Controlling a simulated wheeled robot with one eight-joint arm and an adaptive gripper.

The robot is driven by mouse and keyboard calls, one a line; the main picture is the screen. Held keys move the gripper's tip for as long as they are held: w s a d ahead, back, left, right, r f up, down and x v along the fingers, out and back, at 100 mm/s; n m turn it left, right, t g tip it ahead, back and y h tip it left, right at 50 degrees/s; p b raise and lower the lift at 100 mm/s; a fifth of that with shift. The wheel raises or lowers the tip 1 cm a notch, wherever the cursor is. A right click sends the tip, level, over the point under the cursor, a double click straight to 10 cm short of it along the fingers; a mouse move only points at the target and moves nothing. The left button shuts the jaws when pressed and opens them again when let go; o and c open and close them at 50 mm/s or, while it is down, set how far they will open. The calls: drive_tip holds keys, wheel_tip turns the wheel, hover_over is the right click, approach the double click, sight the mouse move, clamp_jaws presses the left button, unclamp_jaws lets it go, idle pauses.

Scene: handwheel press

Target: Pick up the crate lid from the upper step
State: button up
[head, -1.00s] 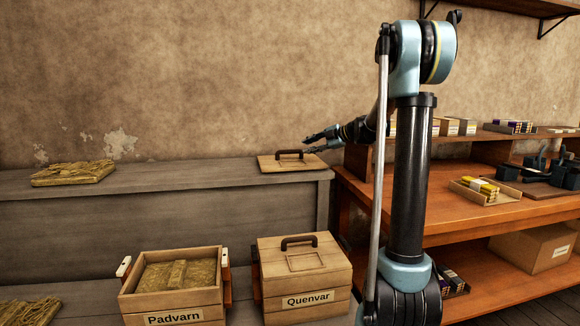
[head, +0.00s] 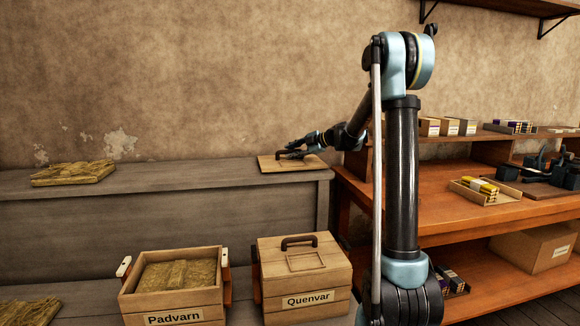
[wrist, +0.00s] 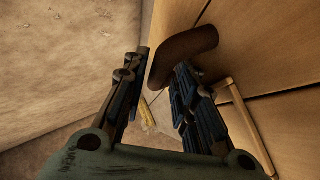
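The crate lid (head: 306,164) is a flat wooden panel with a dark brown handle, lying on the upper grey step (head: 200,181) at its right end. My gripper (head: 284,154) is at the handle, coming from the right, and partly hides it. In the wrist view, the lid (wrist: 265,40) fills the upper right. Its handle (wrist: 182,56) reaches across near the fingertips. My gripper's two fingers (wrist: 160,75) are apart, with a gap between them. I cannot tell whether either finger touches the handle.
Below stand an open crate marked Padvarn (head: 172,318) and a lidded crate marked Quenvar (head: 305,300). A straw-coloured pad (head: 73,173) lies on the upper step's left. Orange shelves (head: 440,190) with boxes stand at right. The step's middle is clear.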

clamp_jaws()
